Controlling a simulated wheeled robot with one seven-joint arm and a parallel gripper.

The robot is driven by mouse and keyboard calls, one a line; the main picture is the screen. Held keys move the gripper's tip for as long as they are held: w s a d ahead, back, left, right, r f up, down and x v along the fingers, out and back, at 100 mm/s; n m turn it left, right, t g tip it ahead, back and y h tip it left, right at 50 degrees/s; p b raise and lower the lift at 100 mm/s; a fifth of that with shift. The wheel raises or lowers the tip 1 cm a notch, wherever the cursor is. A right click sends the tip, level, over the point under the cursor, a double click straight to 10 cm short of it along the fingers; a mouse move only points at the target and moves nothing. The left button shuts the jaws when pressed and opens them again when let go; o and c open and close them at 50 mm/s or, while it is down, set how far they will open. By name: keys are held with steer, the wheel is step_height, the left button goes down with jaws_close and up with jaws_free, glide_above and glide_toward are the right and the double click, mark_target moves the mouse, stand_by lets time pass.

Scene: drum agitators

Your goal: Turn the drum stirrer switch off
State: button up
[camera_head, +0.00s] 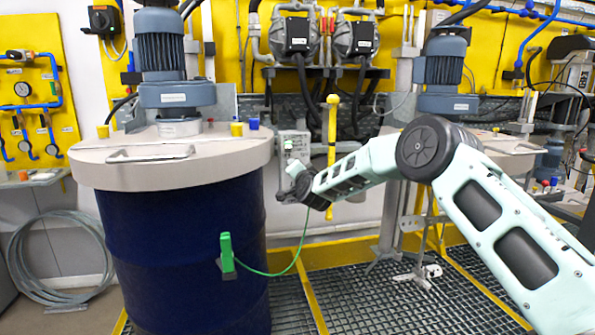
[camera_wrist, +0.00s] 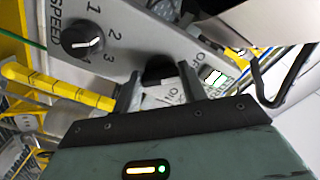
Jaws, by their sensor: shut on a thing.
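The grey control box (camera_head: 293,145) stands just right of the blue drum (camera_head: 185,250). In the wrist view its panel (camera_wrist: 125,55) fills the upper part, tilted. The black switch knob (camera_wrist: 158,73) sits on this panel, with ON and OFF lettering beside it. My gripper (camera_wrist: 160,80) has a finger on each side of the knob and is shut on it. In the head view my gripper (camera_head: 298,178) is at the box, and its fingertips are hard to make out. The knob's exact pointing direction is partly hidden.
A SPEED dial (camera_wrist: 83,42) marked 1, 2, 3 is on the same panel. A yellow post (camera_head: 332,140) stands close right of the box. A green clamp (camera_head: 227,255) on the drum trails a thin green cable (camera_head: 285,268). The stirrer motor (camera_head: 165,55) is above the drum lid.

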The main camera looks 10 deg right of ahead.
steer(key=o, duration=1)
steer(key=shift+s, duration=0.15)
steer(key=s+b, duration=0.3)
steer(key=s, duration=1.4)
steer(key=shift+s+a, duration=0.1)
steer(key=s+a+n+g+y+p, duration=0.25)
steer(key=s+a+n+g, duration=0.35)
steer(key=s, duration=0.5)
steer(key=s+a+n+g+y+p, duration=0.2)
steer(key=s+a+n+g+y, duration=0.15)
steer(key=s+a, duration=0.55)
steer(key=s+d+n+g+h, duration=0.1)
steer(key=s+d+n+g, duration=0.1)
steer(key=s, duration=0.7)
steer(key=s+d+n+g+h+p, duration=0.1)
steer(key=s+d+n+g+h, duration=0.1)
steer(key=s, duration=0.7)
steer(key=s+d+f+n+g+h+p, duration=0.1)
steer(key=s+d+n+g, duration=0.3)
steer(key=s, duration=0.6)
steer(key=shift+s+d+g+h, duration=0.1)
steer(key=shift+d+g+h, duration=0.15)
steer(key=shift+d+h, duration=0.4)
